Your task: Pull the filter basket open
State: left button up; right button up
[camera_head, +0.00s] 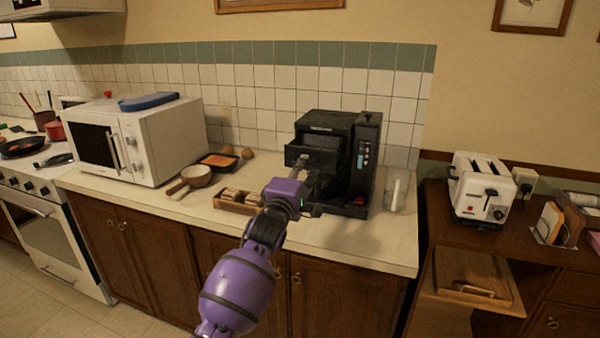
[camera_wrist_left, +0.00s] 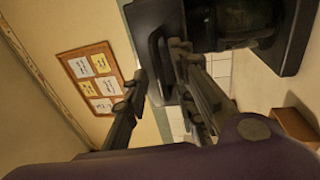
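The black coffee machine (camera_head: 367,150) stands on the counter's right part. Its filter basket (camera_head: 312,157) sticks out of the front at upper height. In the left wrist view a dark loop-shaped handle (camera_wrist_left: 154,50) shows near the fingertips, in front of the machine's dark body (camera_wrist_left: 285,35). My left gripper (camera_head: 308,180) is at the machine's front, close to the basket. In the left wrist view its two fingers (camera_wrist_left: 160,66) are spread, with the handle at the gap between them. Whether a finger touches the handle cannot be told. My right gripper is not in view.
A wooden box (camera_head: 234,207) with several items sits left of my left gripper. A small pan (camera_head: 196,176), an orange-filled tray (camera_head: 218,161) and a white microwave (camera_head: 165,140) stand further left. A clear container (camera_head: 396,190) is right of the machine; a toaster (camera_head: 480,187) stands beyond.

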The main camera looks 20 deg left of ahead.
pick_arm(q)
jog(key=s+f, duration=0.1)
jog(key=s, duration=1)
jog(key=shift+s+a+f, duration=0.15)
jog(key=shift+s+f, duration=0.2)
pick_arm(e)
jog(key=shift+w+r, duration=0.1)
